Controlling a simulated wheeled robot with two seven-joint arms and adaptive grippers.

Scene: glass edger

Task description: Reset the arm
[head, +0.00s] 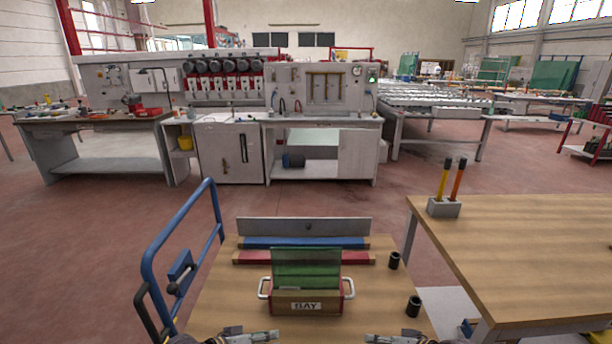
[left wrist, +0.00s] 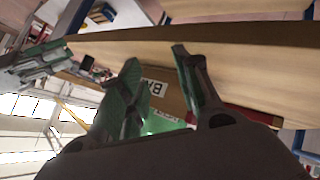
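A small wooden box (head: 306,304) labelled "BAY", with a white handle on each side, stands on the wooden cart top (head: 216,300). Green glass (head: 306,262) stands upright in it. My left gripper (head: 262,337) is at the bottom edge of the head view, left of the box and nearer to me. In the left wrist view its two fingers (left wrist: 157,75) are spread with nothing between them; the box label shows behind. My right gripper (head: 384,338) is at the bottom edge, right of the box. Only part of it shows, so its opening is unclear.
Blue (head: 290,242) and red (head: 260,257) strips lie behind the box, before a grey upright plate (head: 303,227). Two black cups (head: 394,260) stand at the cart's right. A blue rail (head: 148,262) borders the left. A wooden table (head: 520,245) with a tool holder (head: 443,207) is at right.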

